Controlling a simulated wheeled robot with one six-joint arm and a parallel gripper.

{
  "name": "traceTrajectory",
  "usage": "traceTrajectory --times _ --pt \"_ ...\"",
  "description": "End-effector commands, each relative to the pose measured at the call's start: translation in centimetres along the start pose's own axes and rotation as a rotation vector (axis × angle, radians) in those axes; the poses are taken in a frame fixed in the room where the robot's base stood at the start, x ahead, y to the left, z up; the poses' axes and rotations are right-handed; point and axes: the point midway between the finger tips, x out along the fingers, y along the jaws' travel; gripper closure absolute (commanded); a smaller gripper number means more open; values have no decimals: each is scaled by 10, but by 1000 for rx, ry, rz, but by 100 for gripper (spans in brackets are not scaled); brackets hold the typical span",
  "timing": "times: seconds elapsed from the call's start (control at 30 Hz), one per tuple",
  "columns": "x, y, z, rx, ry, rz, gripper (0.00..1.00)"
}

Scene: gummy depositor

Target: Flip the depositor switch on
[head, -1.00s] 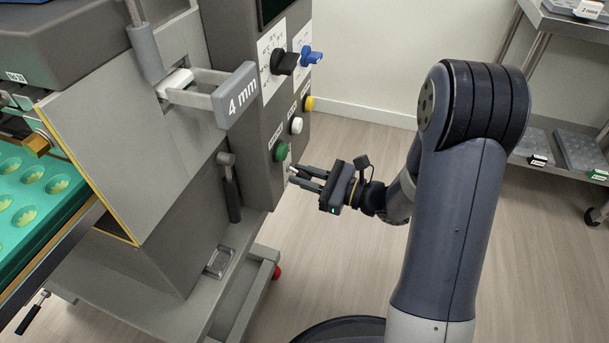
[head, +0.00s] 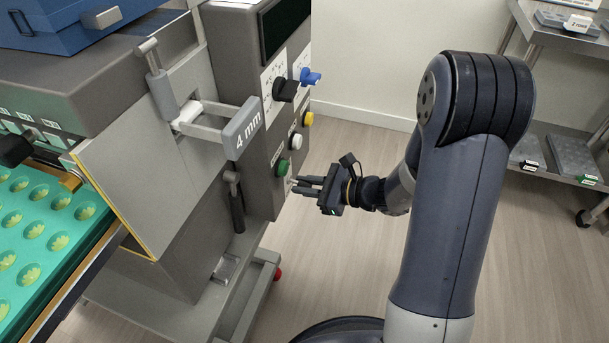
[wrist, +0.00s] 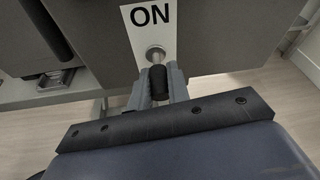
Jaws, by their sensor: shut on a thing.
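The depositor switch (wrist: 157,58) is a small toggle with a metal stem and a black tip, set in the panel under a white "ON" label (wrist: 149,15). My gripper (wrist: 158,84) is shut on it, with one finger on each side of the black tip. In the head view my gripper (head: 294,184) is at the lower part of the depositor's side panel (head: 266,190), just below the green button (head: 282,167). The switch is too small and too covered by the fingers to make out there.
A white button (head: 296,142), a yellow button (head: 308,118), a black knob (head: 285,90) and a blue knob (head: 310,77) sit higher on the panel. A green mould tray (head: 40,235) is at the left. Open floor lies right of the machine.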

Motion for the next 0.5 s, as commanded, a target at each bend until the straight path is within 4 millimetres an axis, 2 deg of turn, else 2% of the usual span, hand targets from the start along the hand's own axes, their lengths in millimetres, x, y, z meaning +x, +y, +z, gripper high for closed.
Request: traceTrajectory --times 0.03,0.5 --pt "-4 -2 12 -5 46 10 100" --pt "-5 -4 23 -37 411 77 100"
